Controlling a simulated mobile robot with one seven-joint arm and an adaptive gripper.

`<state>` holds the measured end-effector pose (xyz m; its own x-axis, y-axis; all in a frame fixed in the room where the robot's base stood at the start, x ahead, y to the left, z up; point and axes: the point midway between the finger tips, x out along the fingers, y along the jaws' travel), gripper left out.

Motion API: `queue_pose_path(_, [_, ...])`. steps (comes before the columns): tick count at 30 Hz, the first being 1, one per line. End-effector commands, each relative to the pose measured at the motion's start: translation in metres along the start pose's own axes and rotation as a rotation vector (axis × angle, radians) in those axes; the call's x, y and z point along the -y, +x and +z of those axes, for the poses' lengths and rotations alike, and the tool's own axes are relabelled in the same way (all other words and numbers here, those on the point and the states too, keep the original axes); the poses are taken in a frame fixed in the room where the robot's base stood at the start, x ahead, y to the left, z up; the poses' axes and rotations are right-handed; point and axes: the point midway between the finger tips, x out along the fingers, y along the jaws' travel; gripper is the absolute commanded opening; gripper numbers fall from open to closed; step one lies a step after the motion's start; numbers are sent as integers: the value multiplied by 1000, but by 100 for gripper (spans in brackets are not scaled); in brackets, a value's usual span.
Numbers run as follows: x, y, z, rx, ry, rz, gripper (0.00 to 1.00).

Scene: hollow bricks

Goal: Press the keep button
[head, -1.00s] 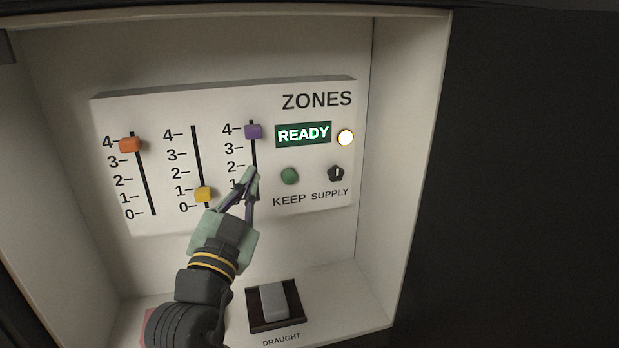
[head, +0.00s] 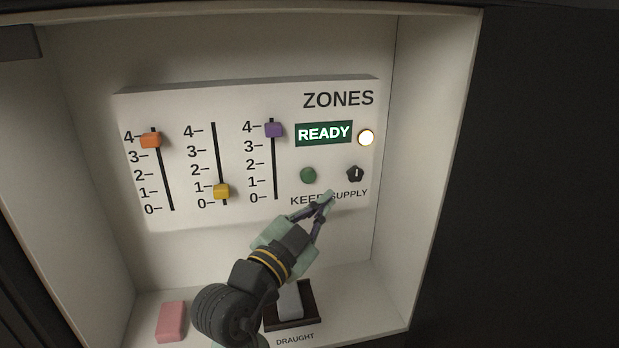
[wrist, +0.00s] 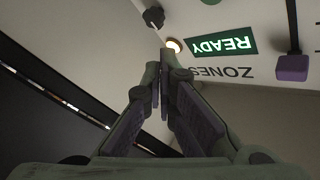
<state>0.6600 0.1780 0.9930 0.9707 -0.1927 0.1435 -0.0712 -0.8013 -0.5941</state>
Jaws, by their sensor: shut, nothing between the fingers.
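The green round keep button (head: 308,175) sits on the white ZONES panel (head: 240,215), above the KEEP label, which my gripper partly covers. My gripper (head: 328,198) is shut and empty. In the head view its tips are below and right of the button, over the gap between the KEEP and SUPPLY labels. I cannot tell how far the tips are from the panel.
The black supply knob (head: 355,174) is right of the button, below the green READY display (head: 323,133) and lit lamp (head: 366,138). Orange (head: 151,140), yellow (head: 221,191) and purple (head: 274,129) sliders are left. A pink block (head: 171,321) and DRAUGHT rocker (head: 291,302) are below.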

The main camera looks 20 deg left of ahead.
Motion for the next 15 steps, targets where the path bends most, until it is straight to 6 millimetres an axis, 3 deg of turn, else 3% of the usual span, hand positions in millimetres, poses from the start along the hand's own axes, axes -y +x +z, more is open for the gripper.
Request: queue_pose_path(15, [33,46,34,0,0,0,0])
